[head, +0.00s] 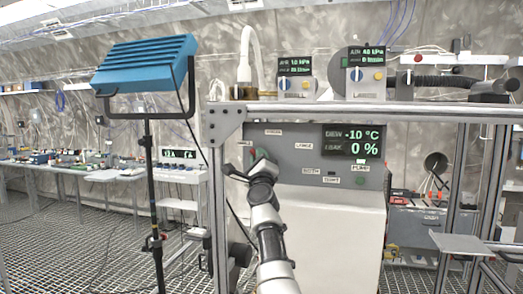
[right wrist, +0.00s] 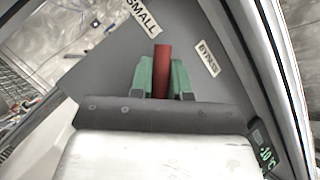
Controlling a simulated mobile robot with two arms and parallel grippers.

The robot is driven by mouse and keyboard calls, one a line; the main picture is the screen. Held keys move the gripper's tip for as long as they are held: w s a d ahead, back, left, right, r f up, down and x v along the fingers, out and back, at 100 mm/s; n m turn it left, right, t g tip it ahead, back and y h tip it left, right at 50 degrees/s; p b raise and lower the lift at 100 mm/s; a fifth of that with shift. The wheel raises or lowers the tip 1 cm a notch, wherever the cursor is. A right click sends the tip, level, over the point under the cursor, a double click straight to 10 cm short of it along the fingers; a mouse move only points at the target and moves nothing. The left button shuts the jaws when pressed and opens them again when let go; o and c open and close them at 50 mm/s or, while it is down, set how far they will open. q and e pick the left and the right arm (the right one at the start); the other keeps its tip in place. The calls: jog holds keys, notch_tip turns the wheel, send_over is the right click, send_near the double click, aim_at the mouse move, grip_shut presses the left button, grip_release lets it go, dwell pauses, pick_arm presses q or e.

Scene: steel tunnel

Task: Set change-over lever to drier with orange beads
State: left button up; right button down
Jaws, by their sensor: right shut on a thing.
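A red lever (right wrist: 162,68) stands out from a grey panel (right wrist: 100,62) in the right wrist view. My right gripper (right wrist: 161,78) is shut on it, with a green finger on either side. The labels "SMALL" (right wrist: 140,14) and "BYPASS" (right wrist: 207,58) are on the panel around it. In the head view the right gripper (head: 259,158) is at the upper left of the panel (head: 310,172), and the lever is mostly hidden by it. I cannot make out any drier with orange beads. My left gripper is not in view.
A display (head: 351,141) on the panel reads -10 °C and 0 %. A metal frame rail (head: 370,110) crosses above it, with gauge units (head: 366,75) on top. A blue lamp (head: 146,62) on a stand is at left. The grating floor at left is largely clear.

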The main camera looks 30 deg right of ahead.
jog(key=shift+w+a+f+n+y+p, duration=0.1)
jog(key=shift+a+f+n+y+p, duration=0.1)
jog(key=shift+n+y+p, duration=0.45)
jog(key=shift+n, duration=0.25)
jog(key=c, duration=1.1)
grip_release()
jog(key=b+v, duration=0.2)
jog(key=v, duration=0.8)
jog(key=shift+s+a+f+b, duration=0.15)
jog(key=shift+s+f+b, duration=0.05)
jog(key=shift+f+b, duration=0.15)
